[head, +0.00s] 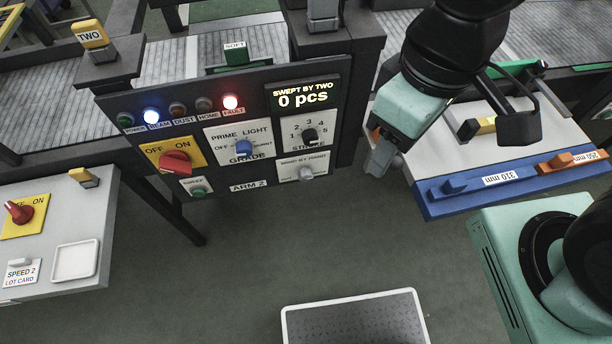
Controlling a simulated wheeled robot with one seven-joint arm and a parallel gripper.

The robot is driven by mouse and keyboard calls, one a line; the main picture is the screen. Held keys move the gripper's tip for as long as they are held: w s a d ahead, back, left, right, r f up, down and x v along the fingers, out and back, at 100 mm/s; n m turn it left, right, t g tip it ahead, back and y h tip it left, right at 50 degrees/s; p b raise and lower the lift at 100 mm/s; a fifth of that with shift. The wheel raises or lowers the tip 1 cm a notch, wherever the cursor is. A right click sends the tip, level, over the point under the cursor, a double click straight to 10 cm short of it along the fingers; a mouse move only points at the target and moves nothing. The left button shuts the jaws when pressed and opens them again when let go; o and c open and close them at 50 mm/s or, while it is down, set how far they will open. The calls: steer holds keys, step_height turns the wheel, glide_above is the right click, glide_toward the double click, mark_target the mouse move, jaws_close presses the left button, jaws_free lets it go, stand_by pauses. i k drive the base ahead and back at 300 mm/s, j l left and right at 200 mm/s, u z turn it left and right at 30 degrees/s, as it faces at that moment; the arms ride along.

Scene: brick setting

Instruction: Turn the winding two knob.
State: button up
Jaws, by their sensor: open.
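I cannot tell for sure which knob is the winding two knob. A dark control panel (218,112) carries a red OFF/ON knob (175,163) on a yellow plate, a blue knob (244,147) marked GRADE, and a black knob (309,136) on a numbered dial. A grey knob (306,173) sits below the dial on a small plate with lettering too small to read surely. A yellow tag (90,34) reading TWO stands above the panel's left end. My gripper (380,165) is open, pointing down, right of the panel and apart from every knob.
A blue-edged board (500,185) with sliding stops lies close right of my gripper. A grey table (50,250) at left holds another red OFF/ON knob (20,211). A display (303,96) reads 0 pcs. A dark mat (355,320) lies on the open floor.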

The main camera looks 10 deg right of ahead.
mark_target(305, 175)
steer(key=k+j, duration=0.15)
steer(key=k, duration=0.25)
steer(key=k+j+u, duration=0.1)
steer(key=k, duration=0.3)
steer(key=k+j, duration=0.15)
steer(key=k, duration=0.25)
steer(key=u, duration=0.05)
